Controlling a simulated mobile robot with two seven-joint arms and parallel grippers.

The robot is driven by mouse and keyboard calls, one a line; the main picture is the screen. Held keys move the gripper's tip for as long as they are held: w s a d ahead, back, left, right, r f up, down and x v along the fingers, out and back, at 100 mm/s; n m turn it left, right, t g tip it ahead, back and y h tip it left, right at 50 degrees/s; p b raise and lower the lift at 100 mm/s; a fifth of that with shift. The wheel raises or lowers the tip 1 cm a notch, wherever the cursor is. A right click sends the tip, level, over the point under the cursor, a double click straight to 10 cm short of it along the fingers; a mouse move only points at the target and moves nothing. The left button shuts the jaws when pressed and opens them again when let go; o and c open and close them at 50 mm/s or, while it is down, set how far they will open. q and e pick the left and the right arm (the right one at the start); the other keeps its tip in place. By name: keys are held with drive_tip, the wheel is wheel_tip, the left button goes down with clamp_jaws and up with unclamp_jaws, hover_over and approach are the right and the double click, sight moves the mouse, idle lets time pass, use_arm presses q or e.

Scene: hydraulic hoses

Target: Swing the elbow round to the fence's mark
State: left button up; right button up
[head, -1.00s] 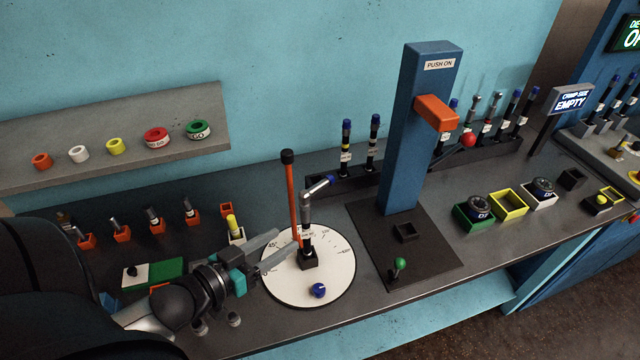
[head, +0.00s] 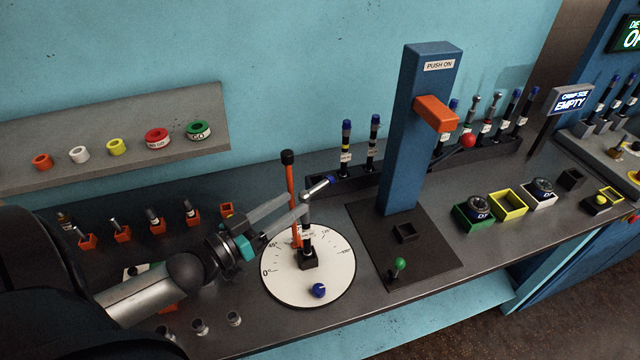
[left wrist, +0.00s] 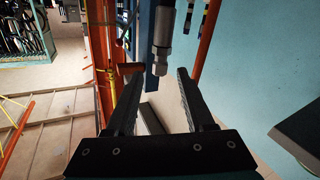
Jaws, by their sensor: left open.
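The elbow (head: 318,189) is a silver fitting with a blue end, on top of a dark hose standing in a black block at the dial's middle. It points up and to the right. The fence (head: 291,200) is an orange rod with a black top, upright on the white dial (head: 335,285) just left of the hose. My left gripper (head: 296,203) is open at elbow height, its fingertips close to the elbow's lower part. In the left wrist view a metal fitting (left wrist: 164,35) shows beyond and between the open fingers (left wrist: 158,73). Contact cannot be told.
A blue knob (head: 318,290) sits on the dial's front. A blue post (head: 424,140) with an orange arm stands right of it on a dark plate. Orange holders (head: 122,235) stand at the left, and a shelf (head: 100,180) with coloured rings hangs behind.

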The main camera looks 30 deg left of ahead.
sight(320, 183)
use_arm(q)
drive_tip(key=x, duration=0.8)
drive_tip(key=shift+w+d, duration=0.2)
drive_tip(key=shift+w, duration=0.2)
drive_tip(key=shift+c, duration=0.3)
